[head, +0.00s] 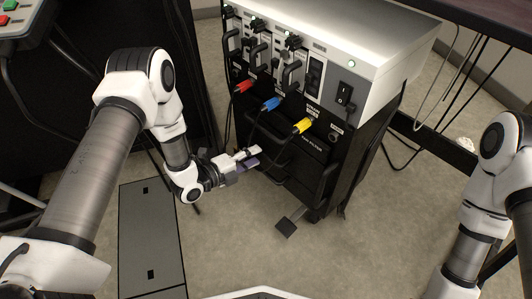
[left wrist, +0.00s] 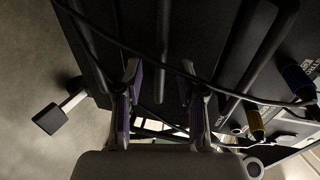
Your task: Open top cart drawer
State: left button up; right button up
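The cart (head: 372,38) has a white top and a black front. Its black lower front (head: 300,173) is in shadow, so the drawer edges are hard to make out. My left gripper (head: 254,156) is in front of this lower part, at its left side, below the cable plugs. In the left wrist view my left gripper (left wrist: 163,82) has its two fingers apart, with nothing clearly held. Dark bars (left wrist: 163,45) on the black front show between and beyond the fingers. I cannot tell whether the fingers surround one. My right gripper is out of view.
Red (head: 243,86), blue (head: 271,103) and yellow (head: 303,126) plugs with hanging black cables are on the cart's front. A foot pedal (head: 287,228) sticks out low. A dark desk edge (head: 490,18) is at the upper right. The floor in front is clear.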

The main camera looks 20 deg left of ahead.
aim_at(262, 153)
pick_arm(q)
jog(key=b+x, duration=0.1)
jog(key=x, duration=0.3)
grip_shut()
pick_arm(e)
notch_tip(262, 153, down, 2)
pick_arm(q)
jog(key=shift+a, duration=0.1)
